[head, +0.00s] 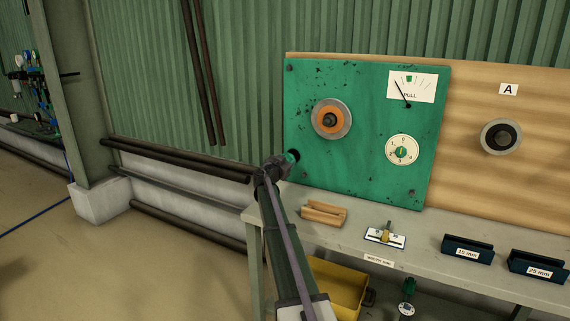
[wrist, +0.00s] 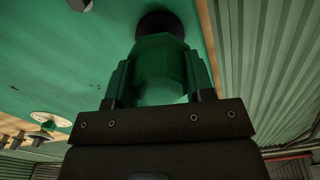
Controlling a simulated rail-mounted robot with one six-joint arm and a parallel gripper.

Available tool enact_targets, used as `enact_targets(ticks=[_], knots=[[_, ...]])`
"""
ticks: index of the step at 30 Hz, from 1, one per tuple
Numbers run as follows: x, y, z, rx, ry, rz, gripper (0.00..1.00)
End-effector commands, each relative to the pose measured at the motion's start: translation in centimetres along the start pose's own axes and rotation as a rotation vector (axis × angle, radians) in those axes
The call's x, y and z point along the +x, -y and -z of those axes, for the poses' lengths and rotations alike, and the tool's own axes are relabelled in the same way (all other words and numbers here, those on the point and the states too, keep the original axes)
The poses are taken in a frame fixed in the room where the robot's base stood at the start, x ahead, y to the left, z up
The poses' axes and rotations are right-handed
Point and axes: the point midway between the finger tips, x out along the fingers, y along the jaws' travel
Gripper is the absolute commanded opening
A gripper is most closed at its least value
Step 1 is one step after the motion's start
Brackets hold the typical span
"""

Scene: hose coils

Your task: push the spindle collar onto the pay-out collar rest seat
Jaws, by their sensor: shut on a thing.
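My gripper (head: 291,157) is at the lower left of the green panel (head: 350,160). In the wrist view its two green fingers (wrist: 160,82) are shut on a green faceted piece, which I take as the spindle collar (wrist: 161,58). A round black part (wrist: 160,22) shows just beyond the collar against the panel; it may be the pay-out collar rest seat. The collar's far end overlaps it in the picture, and I cannot tell whether they touch. In the head view the wrist hides most of this spot.
The panel carries a grey disc with an orange ring (head: 319,116), a white dial (head: 403,142) and a PULL gauge (head: 411,92). On the bench (head: 300,226) are a wooden block (head: 324,213), a small fixture (head: 385,237) and dark labelled holders (head: 467,249). A yellow bin (head: 338,287) is below.

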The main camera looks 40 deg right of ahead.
Motion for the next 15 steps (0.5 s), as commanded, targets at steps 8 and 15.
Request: enact_targets(ticks=[8,15], knots=[[1.2,0.0,0.0,0.000,0.000,0.000,0.01],[2.2,0.0,0.0,0.000,0.000,0.000,0.01]])
